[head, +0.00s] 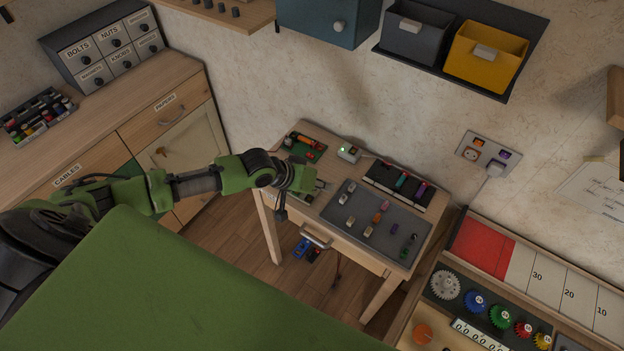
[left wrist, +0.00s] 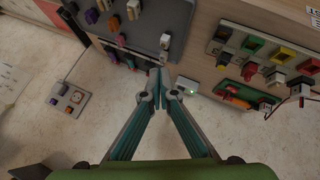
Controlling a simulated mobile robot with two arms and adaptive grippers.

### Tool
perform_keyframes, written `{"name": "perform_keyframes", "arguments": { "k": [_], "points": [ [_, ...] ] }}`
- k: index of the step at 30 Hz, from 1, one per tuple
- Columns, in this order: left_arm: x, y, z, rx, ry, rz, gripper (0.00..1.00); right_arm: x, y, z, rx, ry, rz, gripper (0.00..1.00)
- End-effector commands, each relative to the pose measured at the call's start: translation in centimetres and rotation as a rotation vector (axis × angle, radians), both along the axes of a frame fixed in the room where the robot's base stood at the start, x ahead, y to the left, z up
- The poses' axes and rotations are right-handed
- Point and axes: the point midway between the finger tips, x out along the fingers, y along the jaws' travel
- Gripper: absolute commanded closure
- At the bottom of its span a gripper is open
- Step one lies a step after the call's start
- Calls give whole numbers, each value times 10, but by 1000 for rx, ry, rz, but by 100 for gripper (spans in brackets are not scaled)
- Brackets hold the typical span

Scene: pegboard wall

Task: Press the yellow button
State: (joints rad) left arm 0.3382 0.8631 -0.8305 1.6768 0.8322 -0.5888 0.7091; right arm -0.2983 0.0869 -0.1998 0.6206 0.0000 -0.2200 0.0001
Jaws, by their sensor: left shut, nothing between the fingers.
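A panel (left wrist: 232,48) with several coloured pieces is at the upper right of the left wrist view. A yellow button-like piece (left wrist: 284,55) sits on it between a green piece (left wrist: 253,44) and a red one (left wrist: 309,66). In the head view I cannot make out this yellow piece; my left arm covers that part of the table. My left gripper (head: 322,186) is over the small table, its fingers shut and empty. In the left wrist view its fingertips (left wrist: 159,76) are left of the panel, apart from the yellow piece. My right gripper is not in view.
A white box with a green light (head: 348,153) stands at the table's back. A grey board (head: 340,217) with several small parts lies right of my gripper. A green board with an orange-handled tool (head: 306,143) lies at the back left. Wall bins (head: 486,54) hang above.

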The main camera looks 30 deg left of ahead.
Motion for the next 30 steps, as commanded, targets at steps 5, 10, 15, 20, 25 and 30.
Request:
{"name": "perform_keyframes", "arguments": {
  "k": [5,10,15,20,25,30],
  "points": [
    [30,50,27,-47,-8,120,100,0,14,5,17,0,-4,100],
    [43,76,41,-78,-13,188,100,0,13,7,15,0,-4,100],
    [47,85,45,-90,-15,211,100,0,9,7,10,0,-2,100],
    [47,85,45,-91,-15,212,100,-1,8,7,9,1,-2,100],
    [47,84,44,-90,-15,211,100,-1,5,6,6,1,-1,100],
    [47,84,38,-89,-15,210,100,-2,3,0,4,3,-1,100]
  ]
}}
